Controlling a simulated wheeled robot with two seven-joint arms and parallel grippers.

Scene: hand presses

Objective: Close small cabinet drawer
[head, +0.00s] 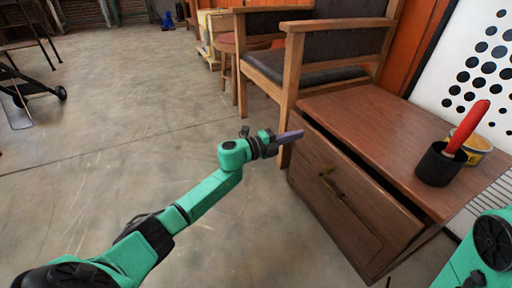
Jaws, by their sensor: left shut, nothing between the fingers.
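A small brown wooden cabinet (385,120) stands at the right. Its drawer (335,190) is partly open, with a dark gap between the cabinet top and the drawer front. A brass-toned handle (332,181) sits on the drawer front. My left gripper (291,137) is shut and empty, just beside the far upper corner of the drawer front. I cannot tell whether it touches the wood. My right arm shows only at the lower right edge, and its gripper is out of the picture.
A black cup (437,166) with a red-handled tool (468,126) and a yellow tin (475,145) stand on the cabinet top. A wooden armchair (305,65) is close behind the cabinet, with a stool (236,75) beside it.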

